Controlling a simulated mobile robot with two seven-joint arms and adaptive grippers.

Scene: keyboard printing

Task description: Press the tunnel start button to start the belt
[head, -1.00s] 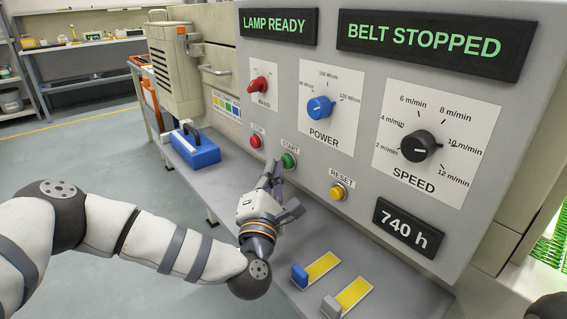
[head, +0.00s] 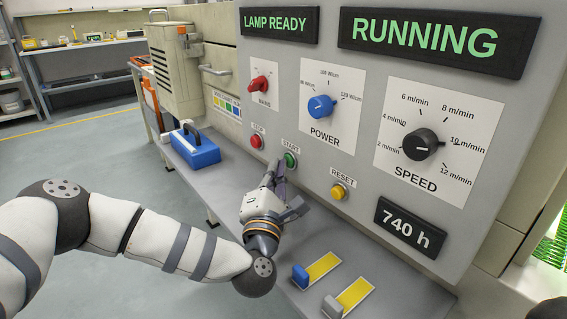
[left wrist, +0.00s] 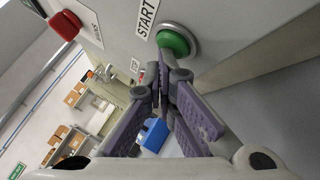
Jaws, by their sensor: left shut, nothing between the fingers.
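The green start button (head: 289,159) sits on the grey control panel (head: 350,220) under a START label. The upper display (head: 424,41) reads RUNNING in green. My left gripper (head: 281,168) is shut and empty, its fingertips at the start button's lower left. In the left wrist view the green button (left wrist: 173,42) shows just beyond the closed fingertips (left wrist: 168,72); whether they touch it I cannot tell. My right gripper is not in view.
A red stop button (head: 256,142) is left of the start button, and a yellow reset button (head: 339,191) is to its right. A blue box (head: 196,150) stands on the ledge. Blue and grey sliders lie at the front.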

